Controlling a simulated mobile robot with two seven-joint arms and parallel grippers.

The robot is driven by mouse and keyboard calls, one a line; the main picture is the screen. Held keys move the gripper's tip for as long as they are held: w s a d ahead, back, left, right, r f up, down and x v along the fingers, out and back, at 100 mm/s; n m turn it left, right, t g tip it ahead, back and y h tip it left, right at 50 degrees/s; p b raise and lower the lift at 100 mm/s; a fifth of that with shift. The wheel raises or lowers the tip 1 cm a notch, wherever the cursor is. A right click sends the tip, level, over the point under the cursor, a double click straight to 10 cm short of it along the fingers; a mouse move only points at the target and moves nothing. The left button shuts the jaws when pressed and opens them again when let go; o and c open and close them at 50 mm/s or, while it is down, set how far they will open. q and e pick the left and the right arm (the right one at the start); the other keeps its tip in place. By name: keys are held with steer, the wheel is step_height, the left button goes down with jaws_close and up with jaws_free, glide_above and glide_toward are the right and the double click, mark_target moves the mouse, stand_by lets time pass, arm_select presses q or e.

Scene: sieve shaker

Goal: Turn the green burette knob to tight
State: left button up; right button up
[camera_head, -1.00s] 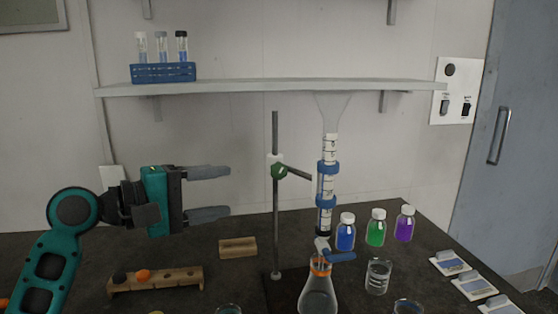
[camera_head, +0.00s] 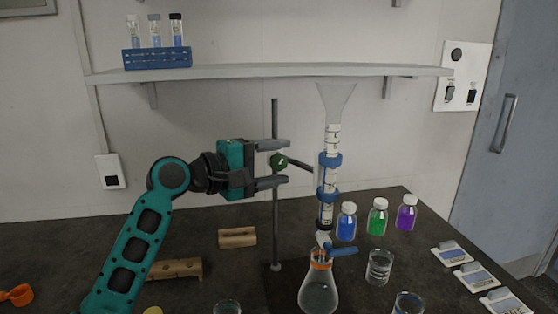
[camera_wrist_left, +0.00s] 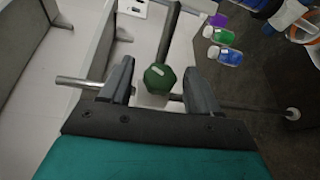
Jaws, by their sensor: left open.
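The green burette knob (camera_head: 279,161) sits on the clamp at the stand's metal rod (camera_head: 275,220). In the left wrist view the knob (camera_wrist_left: 160,77) is between the two fingers, with gaps on both sides. My left gripper (camera_head: 284,163) is open around the knob, its fingertips above and below it in the head view. It also shows in the left wrist view (camera_wrist_left: 158,82). The burette (camera_head: 328,175) stands upright right of the rod, with a funnel-like top and a blue stopcock handle (camera_head: 342,251) below. My right gripper is not in view.
An Erlenmeyer flask (camera_head: 318,290) stands under the burette, with a beaker (camera_head: 379,268) beside it. Blue (camera_head: 346,225), green (camera_head: 377,220) and purple (camera_head: 406,216) bottles stand at right. A shelf (camera_head: 270,73) runs above. A wooden block (camera_head: 237,238) lies below my gripper.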

arm_select(q)
steer(key=shift+w+d+f, duration=0.1)
steer(key=shift+w+d, duration=0.15)
steer(key=shift+d, duration=0.15)
steer(key=c, duration=1)
steer(key=shift+m+y, duration=0.3)
steer(key=shift+y, duration=0.2)
steer(key=o, duration=1)
steer(key=shift+s+a, duration=0.1)
steer(key=shift+a, duration=0.05)
steer(key=v, duration=1.2)
steer(key=shift+a+r+b, duration=0.3)
steer(key=shift+a+b, duration=0.05)
steer(key=shift+b, duration=0.05)
